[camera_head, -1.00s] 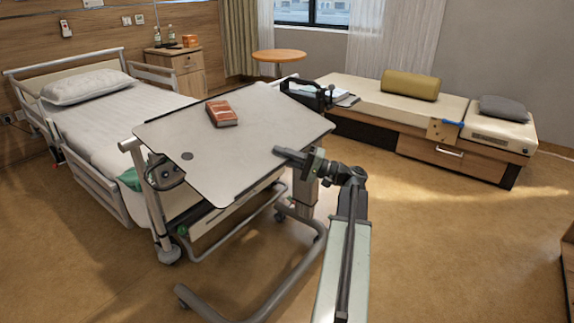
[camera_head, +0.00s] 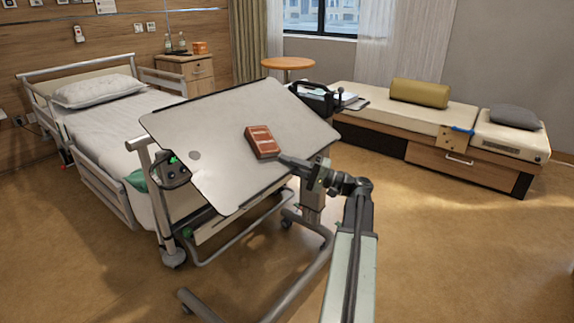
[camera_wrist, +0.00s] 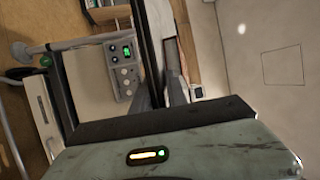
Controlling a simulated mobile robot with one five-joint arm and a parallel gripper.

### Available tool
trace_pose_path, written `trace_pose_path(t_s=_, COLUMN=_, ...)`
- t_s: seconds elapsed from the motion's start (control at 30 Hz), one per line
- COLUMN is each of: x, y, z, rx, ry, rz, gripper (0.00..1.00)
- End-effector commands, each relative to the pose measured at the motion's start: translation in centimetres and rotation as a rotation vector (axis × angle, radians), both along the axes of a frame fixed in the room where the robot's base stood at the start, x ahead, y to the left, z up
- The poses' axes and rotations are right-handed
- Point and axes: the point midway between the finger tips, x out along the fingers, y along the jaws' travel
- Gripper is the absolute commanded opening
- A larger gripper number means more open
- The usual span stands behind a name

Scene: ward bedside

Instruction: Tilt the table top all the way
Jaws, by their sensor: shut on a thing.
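The overbed table top (camera_head: 215,120) is a pale panel with dark edges, tilted steeply with its far left edge high and its near right edge low. My gripper (camera_head: 287,160) is at this low edge and is shut on it; in the wrist view my gripper (camera_wrist: 165,80) has its fingers at the dark edge strip (camera_wrist: 146,45). A red-brown book (camera_head: 262,142) lies on the tilted top against or very near the low edge, close to my fingertips. I cannot tell whether they touch.
The bed (camera_head: 100,120) stands left, a bench (camera_head: 440,120) right. A round table (camera_head: 287,63) is behind. Floor at right is clear.

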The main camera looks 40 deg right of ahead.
Motion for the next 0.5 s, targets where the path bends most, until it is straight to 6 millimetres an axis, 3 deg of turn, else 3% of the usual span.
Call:
trace_pose_path(t_s=0.2, x=0.28, y=-0.21, z=-0.18, rx=-0.001, ry=0.008, rz=-0.008, gripper=0.0)
trace_pose_path(t_s=0.23, x=0.29, y=-0.21, z=-0.18, rx=-0.001, ry=0.008, rz=-0.007, gripper=0.21)
trace_pose_path(t_s=0.27, x=0.28, y=-0.19, z=-0.16, rx=0.0, ry=0.007, rz=-0.007, gripper=0.29)
trace_pose_path(t_s=0.5, x=0.22, y=-0.07, z=-0.07, rx=0.0, ry=0.004, rz=-0.003, gripper=0.29)
